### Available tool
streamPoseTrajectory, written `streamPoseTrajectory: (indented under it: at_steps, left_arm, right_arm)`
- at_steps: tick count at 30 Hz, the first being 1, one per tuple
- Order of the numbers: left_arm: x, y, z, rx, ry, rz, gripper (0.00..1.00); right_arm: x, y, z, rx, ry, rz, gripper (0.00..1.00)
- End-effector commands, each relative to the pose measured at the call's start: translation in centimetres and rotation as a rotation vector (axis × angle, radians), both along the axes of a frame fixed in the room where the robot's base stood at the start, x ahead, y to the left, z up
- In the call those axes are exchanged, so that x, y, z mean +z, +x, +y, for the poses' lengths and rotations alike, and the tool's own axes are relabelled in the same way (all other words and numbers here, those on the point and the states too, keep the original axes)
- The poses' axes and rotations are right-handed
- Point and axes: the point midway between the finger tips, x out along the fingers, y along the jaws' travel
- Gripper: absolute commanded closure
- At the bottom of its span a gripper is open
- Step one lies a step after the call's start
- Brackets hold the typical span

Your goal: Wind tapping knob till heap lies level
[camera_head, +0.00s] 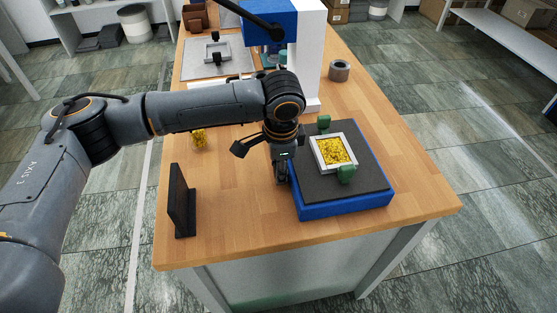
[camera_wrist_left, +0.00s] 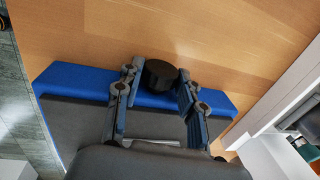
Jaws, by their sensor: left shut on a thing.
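A white square frame (camera_head: 317,155) holds a heap of yellow granules (camera_head: 333,151). It sits on the dark top plate (camera_head: 365,182) of a blue tapping base (camera_head: 345,207), with green blocks (camera_head: 346,173) at two of its sides. My left gripper (camera_head: 282,178) points down at the left side of the base. In the left wrist view a round black knob (camera_wrist_left: 160,73) stands out from the blue side, and my left gripper is shut on it. In the head view the knob is hidden behind the gripper. My right gripper is not in view.
A dark upright plate (camera_head: 182,202) stands at the front left of the wooden table (camera_head: 235,225). A blue and white press (camera_head: 308,60) and a grey ring (camera_head: 339,70) stand farther back.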

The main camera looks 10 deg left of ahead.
Motion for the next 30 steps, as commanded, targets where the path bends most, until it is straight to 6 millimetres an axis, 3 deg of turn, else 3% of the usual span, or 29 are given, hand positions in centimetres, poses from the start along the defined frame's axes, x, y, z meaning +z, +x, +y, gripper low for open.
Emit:
streamPoseTrajectory:
  at_steps: [1,9,17,27,28,30]
  left_arm:
    - [0.4,-0.3,0.0,-0.003,0.014,-0.029,0.93]
    - [0.0,-0.7,-0.1,-0.004,0.077,-0.223,0.93]
    - [-0.3,-0.8,-0.1,-0.001,0.112,-0.337,0.93]
    - [-0.3,-0.7,-0.2,0.001,0.113,-0.346,0.93]
    - [-0.3,-0.7,-0.2,0.001,0.113,-0.346,0.57]
    - [-0.3,-0.7,-0.2,0.001,0.113,-0.346,0.43]
  right_arm:
    - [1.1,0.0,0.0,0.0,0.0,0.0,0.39]
    - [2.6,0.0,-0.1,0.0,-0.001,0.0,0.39]
    - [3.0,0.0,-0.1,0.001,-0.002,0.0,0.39]
    - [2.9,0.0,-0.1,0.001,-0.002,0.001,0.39]
    - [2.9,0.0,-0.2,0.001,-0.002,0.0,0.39]
    - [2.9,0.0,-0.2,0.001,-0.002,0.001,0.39]
